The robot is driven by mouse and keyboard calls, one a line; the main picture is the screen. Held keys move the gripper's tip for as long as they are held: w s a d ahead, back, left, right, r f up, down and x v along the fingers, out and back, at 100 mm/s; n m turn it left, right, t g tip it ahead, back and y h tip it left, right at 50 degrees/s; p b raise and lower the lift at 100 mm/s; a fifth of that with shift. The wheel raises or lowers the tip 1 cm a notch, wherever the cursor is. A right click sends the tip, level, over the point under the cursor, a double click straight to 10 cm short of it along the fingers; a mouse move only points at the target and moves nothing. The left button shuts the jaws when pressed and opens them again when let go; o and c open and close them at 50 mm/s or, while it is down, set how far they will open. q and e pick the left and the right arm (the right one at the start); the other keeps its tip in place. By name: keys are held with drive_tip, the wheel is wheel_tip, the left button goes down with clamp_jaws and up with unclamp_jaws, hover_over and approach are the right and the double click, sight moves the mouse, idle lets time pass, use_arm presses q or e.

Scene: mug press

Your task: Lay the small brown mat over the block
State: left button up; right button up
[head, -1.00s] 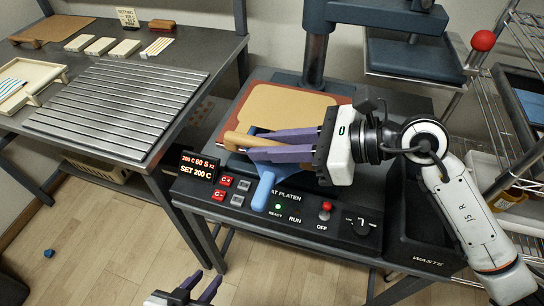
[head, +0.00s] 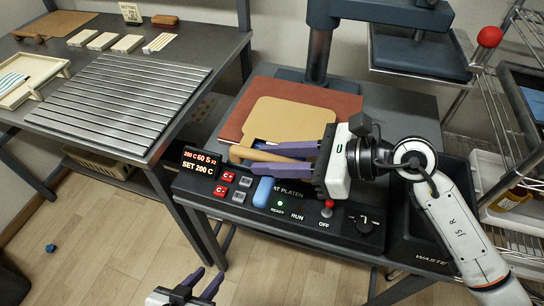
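The small brown mat (head: 292,119), a tan sheet, lies over or just above a reddish-brown pad (head: 312,90) on the press base; I cannot tell contact. The pad shows around the mat's left, back and right sides. A wooden bar (head: 243,154) runs along the mat's front edge. My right gripper (head: 262,158) is shut on this bar, over the front of the press. The block itself cannot be made out; it is probably under the pad and mat. My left gripper (head: 208,284) is open and empty, low at the bottom of the view.
A blue handle (head: 263,192) juts out below the bar, above the press's control panel (head: 292,207). The press column (head: 318,52) rises behind. A wire shelf (head: 505,90) stands at right.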

drive_tip(key=shift+r, duration=0.1)
drive_tip(key=v, duration=1.2)
drive_tip(key=shift+b, duration=0.45)
drive_tip(key=shift+r, duration=0.15)
